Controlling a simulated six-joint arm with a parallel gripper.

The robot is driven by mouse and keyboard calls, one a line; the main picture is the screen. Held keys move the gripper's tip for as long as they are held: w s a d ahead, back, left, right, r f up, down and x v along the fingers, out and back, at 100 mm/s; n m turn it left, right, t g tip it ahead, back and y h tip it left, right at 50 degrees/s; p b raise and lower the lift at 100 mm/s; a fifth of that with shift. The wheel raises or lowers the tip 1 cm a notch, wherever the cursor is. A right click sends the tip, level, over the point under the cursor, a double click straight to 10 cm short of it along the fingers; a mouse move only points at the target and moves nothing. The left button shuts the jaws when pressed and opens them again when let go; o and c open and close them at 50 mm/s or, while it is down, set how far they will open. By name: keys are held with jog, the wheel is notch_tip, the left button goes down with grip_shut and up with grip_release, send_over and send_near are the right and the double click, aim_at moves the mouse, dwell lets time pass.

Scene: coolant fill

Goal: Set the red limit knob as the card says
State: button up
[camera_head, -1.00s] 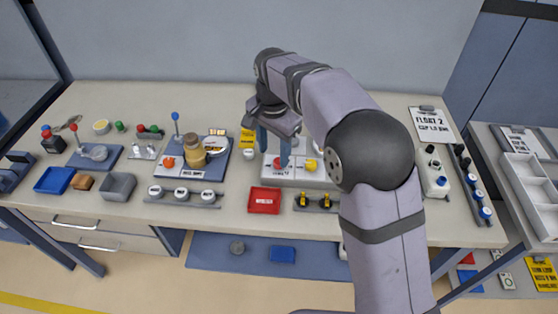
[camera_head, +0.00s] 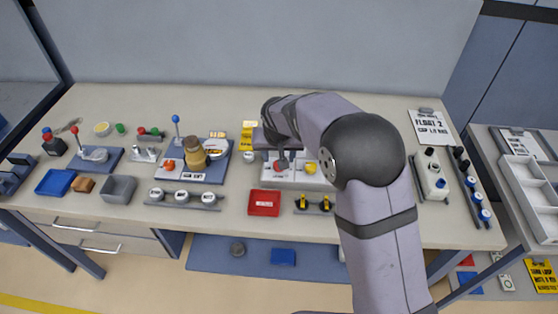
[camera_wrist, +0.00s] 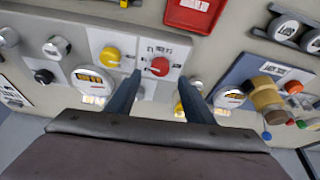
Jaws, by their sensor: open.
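The red knob (camera_head: 280,165) sits on a light panel (camera_head: 300,183) at the middle of the bench, partly hidden by my gripper in the head view. In the wrist view the red knob (camera_wrist: 160,66) shows with a marked scale around it. My gripper (camera_wrist: 159,79) is open, with one finger on each side of the knob's near edge. I cannot tell whether the fingers touch it. The card (camera_head: 432,126) lies at the back right; it reads "FLOAT 2" with a smaller second line, perhaps a "CAP" value in bar, hard to read.
A yellow knob (camera_wrist: 110,56) is beside the red one on the same panel. A round gauge (camera_wrist: 90,80) stands close by. A red tray (camera_head: 264,202) lies in front of the panel. A pump-like unit with a brown jar (camera_head: 194,154) stands to the left.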

jog(key=shift+p+x, duration=0.95)
jog(key=shift+x, duration=1.9)
jog(key=shift+c, duration=0.6)
jog(key=c, duration=0.9)
